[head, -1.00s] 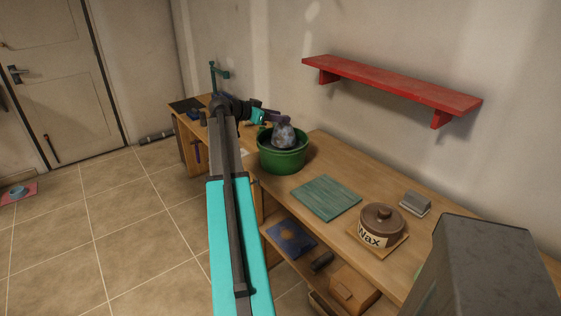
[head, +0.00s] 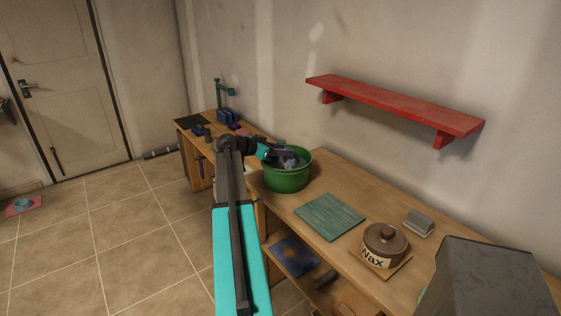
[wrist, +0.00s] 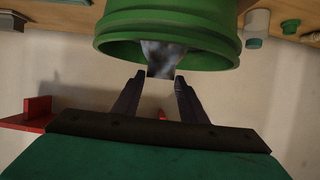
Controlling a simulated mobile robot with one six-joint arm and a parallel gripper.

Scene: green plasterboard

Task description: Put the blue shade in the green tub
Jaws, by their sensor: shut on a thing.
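The green tub (head: 287,182) stands on the wooden bench, and its rim also fills the top of the wrist view (wrist: 175,22). The blue shade (head: 291,162), mottled blue-grey, is inside the tub's mouth, mostly below the rim. In the wrist view the shade (wrist: 163,57) shows between the finger ends. My gripper (head: 281,154) is shut on the shade and reaches over the tub's rim from the left. Its fingertips (wrist: 157,78) are at the tub's opening. Whether the shade touches the tub's floor is hidden.
A teal board (head: 330,216), a brown wax pot (head: 386,247) and a grey block (head: 419,222) lie right of the tub on the bench. A red shelf (head: 395,105) is on the wall above. Blue items (head: 228,117) stand on the far bench end.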

